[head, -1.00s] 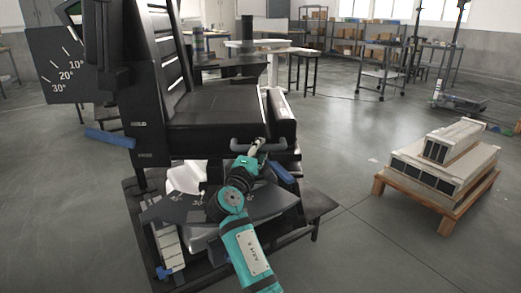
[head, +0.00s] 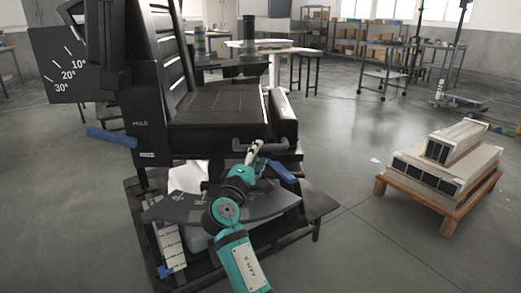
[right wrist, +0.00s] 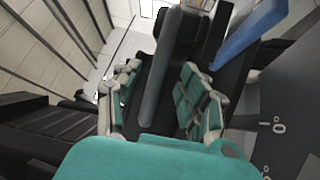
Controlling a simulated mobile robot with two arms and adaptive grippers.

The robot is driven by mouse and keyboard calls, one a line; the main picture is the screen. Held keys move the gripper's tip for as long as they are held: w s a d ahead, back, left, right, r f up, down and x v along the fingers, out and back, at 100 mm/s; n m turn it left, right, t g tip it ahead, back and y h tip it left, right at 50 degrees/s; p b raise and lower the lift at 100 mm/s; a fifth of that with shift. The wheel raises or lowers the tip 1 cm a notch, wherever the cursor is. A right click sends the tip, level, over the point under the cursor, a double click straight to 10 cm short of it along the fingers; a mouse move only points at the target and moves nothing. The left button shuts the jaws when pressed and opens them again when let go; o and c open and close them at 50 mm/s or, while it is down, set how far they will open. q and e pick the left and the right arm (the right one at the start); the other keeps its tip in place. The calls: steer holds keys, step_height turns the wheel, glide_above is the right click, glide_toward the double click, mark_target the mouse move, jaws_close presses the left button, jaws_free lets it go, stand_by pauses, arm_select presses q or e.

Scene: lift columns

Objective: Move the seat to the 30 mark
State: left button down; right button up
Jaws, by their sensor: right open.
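The black seat (head: 215,106) with its tall backrest stands left of centre in the head view. A dark bar handle (head: 240,146) sticks out below its front edge. My right gripper (head: 254,152) is open at the bar handle. In the right wrist view the dark bar (right wrist: 158,85) lies between the open fingers (right wrist: 160,100); contact is unclear. My left gripper is not in view.
A blue lever (head: 283,172) is close right of my right gripper. Another blue lever (head: 112,138) is on the left side. A tilt dial (head: 55,65) reads 10° to 30°. A pallet with boxes (head: 440,175) stands right; floor between is clear.

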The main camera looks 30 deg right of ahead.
steer(key=v, duration=0.4)
stand_by(0.8)
